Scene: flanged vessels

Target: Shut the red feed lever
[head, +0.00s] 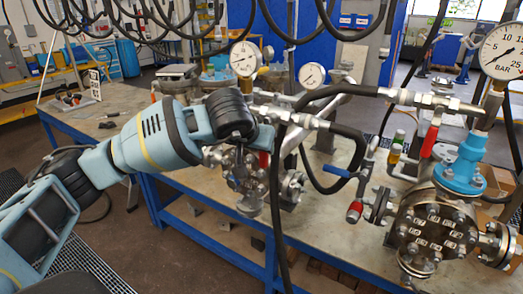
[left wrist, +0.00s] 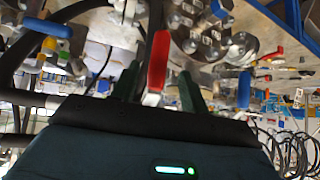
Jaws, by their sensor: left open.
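A red lever (left wrist: 157,62) stands between the two dark green fingers of my left gripper (left wrist: 160,76) in the left wrist view. The fingers are apart, one on each side of it; contact cannot be told. In the head view my left arm reaches in from the left, and its wrist hides most of the gripper. A bit of red (head: 264,164) shows just below the wrist, by the left flanged vessel (head: 243,175). Another red lever (head: 430,141) hangs by the right vessel's hoses. No label shows which is the feed lever. My right gripper is in neither view.
The right flanged vessel (head: 425,235) with a blue collar (head: 462,165) stands at the table's right. Black hoses (head: 345,130) cross between the vessels. A blue-handled valve (head: 338,172) and pressure gauges (head: 244,58) are close by. The table's left part (head: 105,115) is mostly clear.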

